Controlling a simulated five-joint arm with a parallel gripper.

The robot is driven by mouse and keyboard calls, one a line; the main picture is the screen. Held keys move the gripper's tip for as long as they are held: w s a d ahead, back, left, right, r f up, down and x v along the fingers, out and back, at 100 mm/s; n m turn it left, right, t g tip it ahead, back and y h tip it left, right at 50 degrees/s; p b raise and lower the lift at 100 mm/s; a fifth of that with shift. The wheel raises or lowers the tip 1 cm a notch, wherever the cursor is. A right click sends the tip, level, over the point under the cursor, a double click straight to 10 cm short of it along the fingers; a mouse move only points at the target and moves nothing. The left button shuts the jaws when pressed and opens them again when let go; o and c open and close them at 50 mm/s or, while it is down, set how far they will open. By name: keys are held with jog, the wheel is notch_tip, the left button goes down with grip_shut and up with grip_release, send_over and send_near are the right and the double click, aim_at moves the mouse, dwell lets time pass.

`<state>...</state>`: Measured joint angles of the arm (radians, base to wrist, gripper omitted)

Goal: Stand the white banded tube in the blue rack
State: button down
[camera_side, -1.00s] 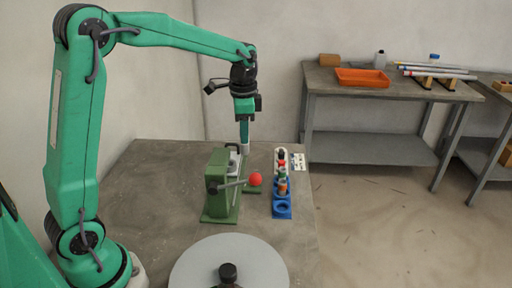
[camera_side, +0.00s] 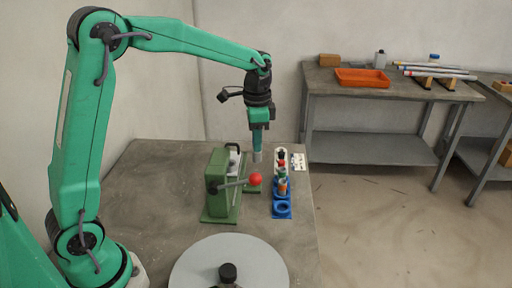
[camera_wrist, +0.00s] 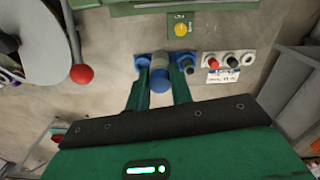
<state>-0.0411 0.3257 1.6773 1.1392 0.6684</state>
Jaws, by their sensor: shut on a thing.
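My gripper (camera_side: 258,146) is shut on the tube (camera_side: 257,157), whose pale lower end shows below the fingers in the side view. The tube hangs roughly upright in the air above the bench, left of the blue rack. In the wrist view the tube (camera_wrist: 160,76) shows between my fingertips (camera_wrist: 160,88), with a grey-white part and a blue end; its bands are not clear. The blue rack (camera_side: 283,212) stands on the bench with an open ring at its near end and coloured tubes farther back. It also shows partly behind the fingers in the wrist view (camera_wrist: 143,61).
A green press (camera_side: 219,190) with a red-ball lever (camera_side: 256,180) stands left of the rack. A white button box (camera_side: 281,154) lies beyond the rack. A grey round disc (camera_side: 205,268) is at the near edge. An orange tray (camera_side: 362,77) sits on the back bench.

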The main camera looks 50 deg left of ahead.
jog(key=w+d+f, duration=0.1)
jog(key=d+f, duration=0.5)
jog(key=d, duration=0.3)
jog(key=shift+w+f, duration=0.15)
jog(key=shift+w, duration=0.2)
jog(key=shift+f, duration=0.2)
jog(key=shift+f, duration=2.25)
jog(key=shift+f, duration=1.2)
jog(key=c, duration=1)
grip_release()
jog(key=shift+r, duration=0.15)
